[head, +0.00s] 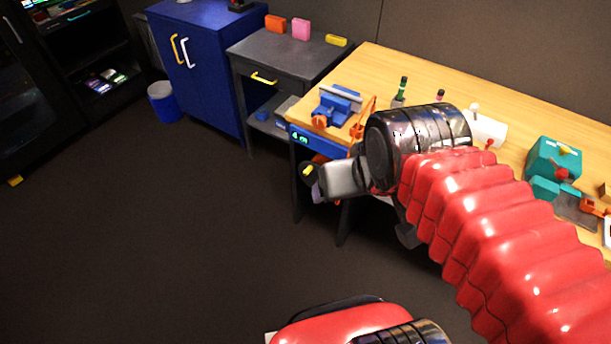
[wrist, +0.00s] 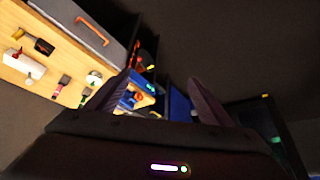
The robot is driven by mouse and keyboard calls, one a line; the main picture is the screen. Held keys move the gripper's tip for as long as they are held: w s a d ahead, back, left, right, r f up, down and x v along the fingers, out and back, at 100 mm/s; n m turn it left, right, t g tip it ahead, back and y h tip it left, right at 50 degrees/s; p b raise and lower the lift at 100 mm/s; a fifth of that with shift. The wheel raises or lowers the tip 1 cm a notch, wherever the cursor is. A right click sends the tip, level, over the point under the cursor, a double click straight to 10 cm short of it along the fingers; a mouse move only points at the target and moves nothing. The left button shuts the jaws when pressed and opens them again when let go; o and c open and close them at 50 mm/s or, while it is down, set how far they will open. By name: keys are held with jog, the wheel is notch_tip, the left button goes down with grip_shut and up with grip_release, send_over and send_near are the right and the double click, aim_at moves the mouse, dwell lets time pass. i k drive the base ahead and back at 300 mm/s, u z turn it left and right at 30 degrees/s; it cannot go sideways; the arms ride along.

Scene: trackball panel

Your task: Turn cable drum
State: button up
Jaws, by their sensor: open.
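I cannot make out a cable drum for certain in either view. My gripper (wrist: 160,90) is open in the wrist view, with its two dark fingers spread apart and nothing seen between them up close. In the head view my arm reaches over the near edge of the wooden workbench (head: 385,70), and the gripper end (head: 312,178) is just off the bench's front left side. My own wrist partly hides it. A blue and orange vise-like tool (head: 338,104) sits on the bench's left end, behind my wrist.
Green bottles (head: 400,92), a white cylinder-like item (head: 487,130) and a teal machine (head: 552,160) stand on the bench. A dark side table (head: 285,55), blue cabinet (head: 205,70) and blue bin (head: 164,102) stand farther left. The floor (head: 150,240) at left is clear.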

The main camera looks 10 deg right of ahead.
aim_at(307, 170)
jog(key=u, duration=1.4)
jog(key=i, duration=0.4)
jog(key=u, duration=0.35)
